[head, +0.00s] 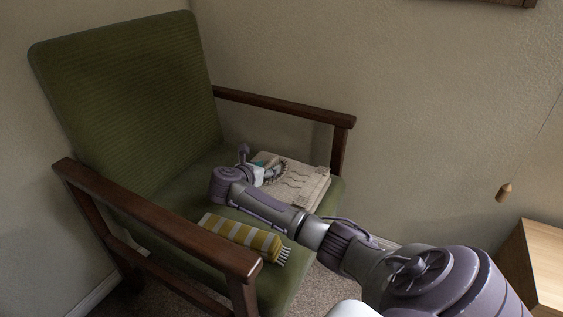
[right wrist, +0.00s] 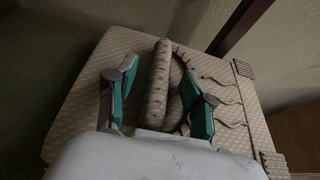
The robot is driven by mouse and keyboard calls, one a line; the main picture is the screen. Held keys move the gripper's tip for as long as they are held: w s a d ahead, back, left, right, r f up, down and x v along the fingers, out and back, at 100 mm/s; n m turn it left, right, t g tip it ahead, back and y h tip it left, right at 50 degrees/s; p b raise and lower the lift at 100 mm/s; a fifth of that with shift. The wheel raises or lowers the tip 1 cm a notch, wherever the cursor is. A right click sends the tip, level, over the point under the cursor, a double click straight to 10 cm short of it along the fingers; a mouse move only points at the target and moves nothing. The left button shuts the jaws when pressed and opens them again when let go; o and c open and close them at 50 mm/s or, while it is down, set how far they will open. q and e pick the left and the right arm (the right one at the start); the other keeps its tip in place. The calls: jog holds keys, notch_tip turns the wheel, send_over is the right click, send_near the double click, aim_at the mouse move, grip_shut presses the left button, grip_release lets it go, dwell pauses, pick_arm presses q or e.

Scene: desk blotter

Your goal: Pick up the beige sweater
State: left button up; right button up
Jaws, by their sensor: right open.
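The beige sweater (head: 308,183) lies folded on the green chair seat, near its right side. Wavy lines run across it, and it has ribbed ends. In the right wrist view the sweater (right wrist: 80,100) fills most of the picture. A thick raised roll, which looks like part of it, stands between the fingers. My right gripper (head: 268,168) is over the sweater's left part and hides some of it. In the right wrist view its teal-padded fingers (right wrist: 155,90) are apart, one on each side of the roll. I cannot tell whether they touch it. My left gripper is not in view.
A yellow-and-white striped scarf (head: 243,236) with white fringe lies on the seat's front left, below my right arm. Wooden armrests (head: 285,104) flank the seat. The green backrest (head: 130,85) rises behind. A light wooden desk (head: 540,262) stands at the right.

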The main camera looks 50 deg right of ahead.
jog(key=shift+d, duration=0.2)
grip_shut()
dwell(0.4)
